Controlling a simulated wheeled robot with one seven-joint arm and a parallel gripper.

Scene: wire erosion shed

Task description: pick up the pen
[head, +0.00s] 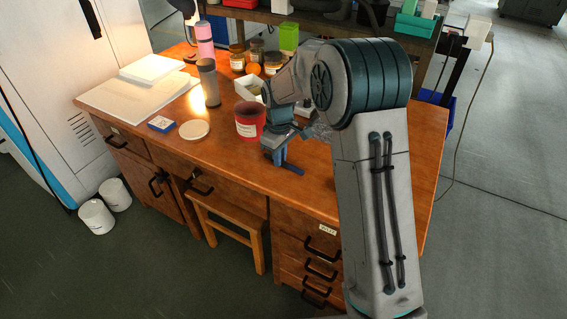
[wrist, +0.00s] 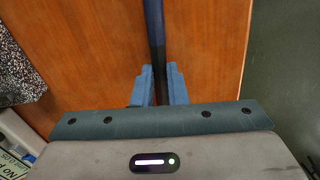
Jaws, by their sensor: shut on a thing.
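The pen is a thin dark blue rod (wrist: 154,35) in the wrist view, running up from between the two blue fingers of my gripper (wrist: 160,88). The fingers are shut on it, one on each side. In the head view my gripper (head: 281,160) points down over the front part of the wooden desk (head: 225,165), and the pen (head: 294,169) shows as a dark blue bar across the fingertips. The part of the pen between the fingers is partly hidden. I cannot tell whether it touches the desk top.
A red container (head: 249,122) stands just left of my gripper. Jars and a white box (head: 249,87) stand behind. A wooden stool (head: 229,220) is under the desk.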

